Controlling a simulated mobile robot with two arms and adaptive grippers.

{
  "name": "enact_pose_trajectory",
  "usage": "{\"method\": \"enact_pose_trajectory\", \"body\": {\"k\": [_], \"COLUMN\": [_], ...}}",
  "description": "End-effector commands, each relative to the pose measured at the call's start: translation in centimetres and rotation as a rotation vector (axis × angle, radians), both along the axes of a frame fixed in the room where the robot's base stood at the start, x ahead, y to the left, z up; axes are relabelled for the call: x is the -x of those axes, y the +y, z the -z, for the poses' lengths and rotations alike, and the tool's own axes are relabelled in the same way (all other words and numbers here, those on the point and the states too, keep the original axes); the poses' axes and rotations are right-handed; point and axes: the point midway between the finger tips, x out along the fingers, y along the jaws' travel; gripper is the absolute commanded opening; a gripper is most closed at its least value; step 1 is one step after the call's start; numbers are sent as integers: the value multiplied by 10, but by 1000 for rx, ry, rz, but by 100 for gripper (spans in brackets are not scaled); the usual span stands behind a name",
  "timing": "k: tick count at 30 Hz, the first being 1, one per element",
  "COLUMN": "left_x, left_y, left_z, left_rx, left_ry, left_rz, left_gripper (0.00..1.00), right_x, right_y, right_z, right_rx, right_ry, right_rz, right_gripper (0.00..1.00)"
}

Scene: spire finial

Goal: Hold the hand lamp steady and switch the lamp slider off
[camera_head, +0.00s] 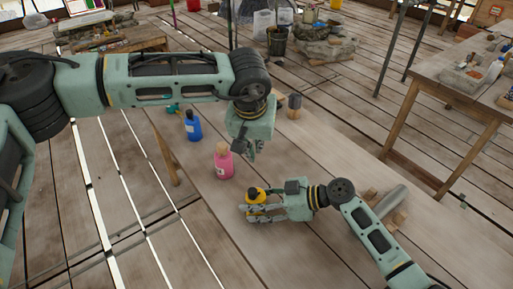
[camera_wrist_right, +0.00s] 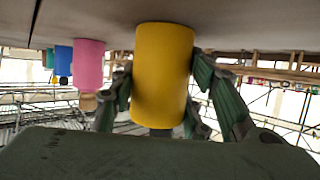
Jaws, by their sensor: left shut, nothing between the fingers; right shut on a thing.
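The hand lamp (camera_head: 257,193) is yellow with a dark top and stands near the middle of the plank table. My right gripper (camera_head: 252,208) is shut on it from the right side. In the right wrist view, which is upside down, the lamp's yellow body (camera_wrist_right: 163,75) sits between the fingers, its base at or close to the tabletop. My left gripper (camera_head: 251,152) is shut and empty. It points down, above and behind the lamp, apart from it. The lamp slider cannot be made out in either view.
A pink bottle (camera_head: 223,162) stands behind and left of the lamp, close to my left gripper. A grey cylinder (camera_head: 388,203) lies on wooden blocks to the right, near my right arm.

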Motion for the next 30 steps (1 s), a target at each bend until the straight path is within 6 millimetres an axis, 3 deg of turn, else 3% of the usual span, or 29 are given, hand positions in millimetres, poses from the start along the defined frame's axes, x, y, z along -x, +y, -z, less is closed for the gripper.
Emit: {"method": "enact_pose_trajectory", "body": {"k": [9,10,17,26,30], "left_x": [0,0,0,0,0], "left_y": [0,0,0,0,0], "left_z": [0,0,0,0,0], "left_rx": [0,0,0,0,0], "left_ry": [0,0,0,0,0], "left_rz": [0,0,0,0,0], "left_gripper": [0,0,0,0,0], "right_x": [0,0,0,0,1], "right_y": [0,0,0,-1,-12], "right_z": [0,0,0,0,-4], "right_rx": [1,1,1,0,1], "right_ry": [0,0,0,0,-1], "right_rz": [1,1,1,1,2], "right_gripper": [13,46,65,65,65]}}
